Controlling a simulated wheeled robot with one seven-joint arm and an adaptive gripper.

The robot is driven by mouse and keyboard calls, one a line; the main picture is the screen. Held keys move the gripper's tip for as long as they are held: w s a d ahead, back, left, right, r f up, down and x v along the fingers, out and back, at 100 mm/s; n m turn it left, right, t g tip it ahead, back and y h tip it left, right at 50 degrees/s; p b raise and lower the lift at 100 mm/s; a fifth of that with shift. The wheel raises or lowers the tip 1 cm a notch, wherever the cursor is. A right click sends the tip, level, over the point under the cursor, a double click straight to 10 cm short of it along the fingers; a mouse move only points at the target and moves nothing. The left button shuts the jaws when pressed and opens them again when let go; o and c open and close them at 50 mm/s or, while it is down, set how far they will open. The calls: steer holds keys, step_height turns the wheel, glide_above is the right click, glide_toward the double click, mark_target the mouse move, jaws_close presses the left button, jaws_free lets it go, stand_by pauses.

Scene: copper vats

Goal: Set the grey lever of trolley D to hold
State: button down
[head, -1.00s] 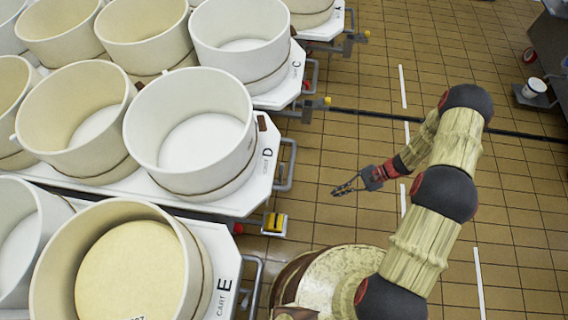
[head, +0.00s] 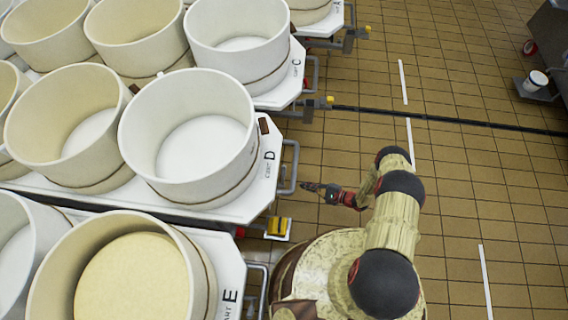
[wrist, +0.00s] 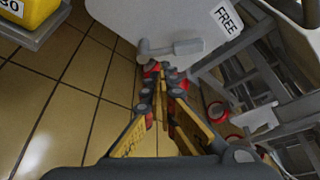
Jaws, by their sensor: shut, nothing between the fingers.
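Trolley D (head: 262,190) stands at the left in the head view, with a white deck marked D and pale round vats on it. In the wrist view a grey lever (wrist: 172,48) lies roughly level across a pale panel (wrist: 180,18). A FREE label (wrist: 228,17) is up and right of the lever. Any hold marking is out of sight. My gripper (head: 307,187) is just right of the trolley's end rail. It also shows in the wrist view (wrist: 164,72), shut and empty, with its tips just below the lever; I cannot tell whether they touch.
A grey metal frame with red-hubbed wheels (wrist: 214,112) is close at the right of the wrist view. Tiled floor (head: 480,190) at the right is open.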

mark_target(283, 176)
steer(key=w+d+r+n+t, duration=0.2)
steer(key=w, duration=0.6)
steer(key=shift+d+r+t+h, duration=0.2)
steer(key=shift+d+t+h, duration=0.1)
steer(key=shift+d+h, duration=0.1)
steer(key=shift+a, duration=0.1)
steer(key=b+x, duration=0.3)
steer(key=x, duration=0.7)
steer(key=shift+s+a+r, duration=0.2)
steer(key=shift+s+r, duration=0.1)
steer(key=shift+s, duration=0.3)
steer(key=shift+s+a+r, duration=0.25)
steer(key=shift+s+r, duration=0.05)
steer(key=shift+s, duration=0.3)
steer(key=shift+s+a+r, duration=0.2)
steer(key=shift+s+r, duration=0.05)
steer(key=shift+s, duration=0.35)
steer(key=shift+s+r, duration=0.2)
steer(key=shift+r, duration=0.05)
